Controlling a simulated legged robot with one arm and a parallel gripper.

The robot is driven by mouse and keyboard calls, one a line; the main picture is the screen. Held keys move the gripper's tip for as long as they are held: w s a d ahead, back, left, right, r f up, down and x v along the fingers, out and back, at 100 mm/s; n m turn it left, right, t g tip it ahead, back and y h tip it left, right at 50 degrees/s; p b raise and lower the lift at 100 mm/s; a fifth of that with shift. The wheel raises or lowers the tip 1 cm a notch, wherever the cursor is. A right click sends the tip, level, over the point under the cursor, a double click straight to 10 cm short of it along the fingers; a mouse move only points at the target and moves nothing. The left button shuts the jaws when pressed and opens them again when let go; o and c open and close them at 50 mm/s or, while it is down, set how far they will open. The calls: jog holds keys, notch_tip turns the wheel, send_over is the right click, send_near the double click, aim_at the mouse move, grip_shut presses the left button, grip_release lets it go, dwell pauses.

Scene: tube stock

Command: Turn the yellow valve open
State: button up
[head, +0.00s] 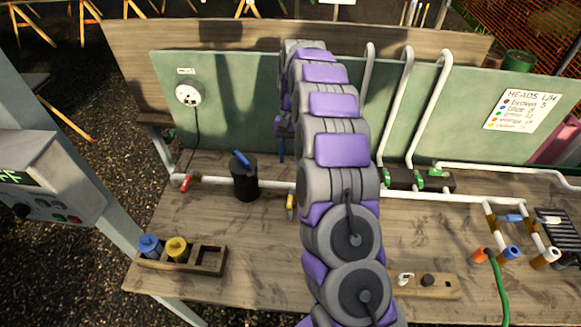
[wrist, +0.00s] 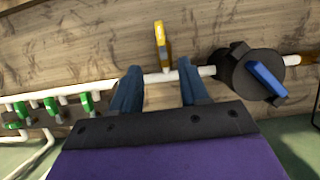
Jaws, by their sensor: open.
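The yellow valve handle (head: 290,205) is on the white pipe (head: 215,181), just left of my arm in the head view. In the wrist view the yellow handle (wrist: 161,45) stands crosswise to the white pipe (wrist: 210,72), its lower end at the pipe. My gripper (wrist: 158,72) is open and empty, with its two blue fingers apart. The fingertips appear close to the pipe, one on each side of the handle's line. The handle lies just beyond the fingertips. I cannot tell whether they touch the pipe. My arm hides most of the gripper in the head view.
A black cylinder with a blue lever (head: 244,176) stands close left of the yellow valve, and a red valve (head: 184,182) is farther left. Green valves (head: 420,180) are right of my arm. A wooden holder (head: 213,259) with blue and yellow pieces lies front left.

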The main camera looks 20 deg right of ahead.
jog(key=shift+v, duration=1.25)
jog(key=s+a+r+n+t+b, duration=0.1)
jog(key=s+a+r+n, duration=0.15)
jog(key=s+r, duration=0.45)
jog(key=s+a+r+n+b, duration=0.1)
jog(key=s+a+r, duration=0.15)
jog(key=s, duration=0.85)
jog(key=s+f+b, duration=0.1)
jog(key=s+f, duration=0.1)
jog(key=s, duration=1)
jog(key=s+f+t+h, duration=0.1)
jog(key=s+f, duration=0.2)
jog(key=s, duration=0.8)
jog(key=shift+s+d+n+h+b, duration=0.2)
jog(key=shift+s+n+h+b, duration=0.1)
jog(key=shift+s+n+b, duration=0.1)
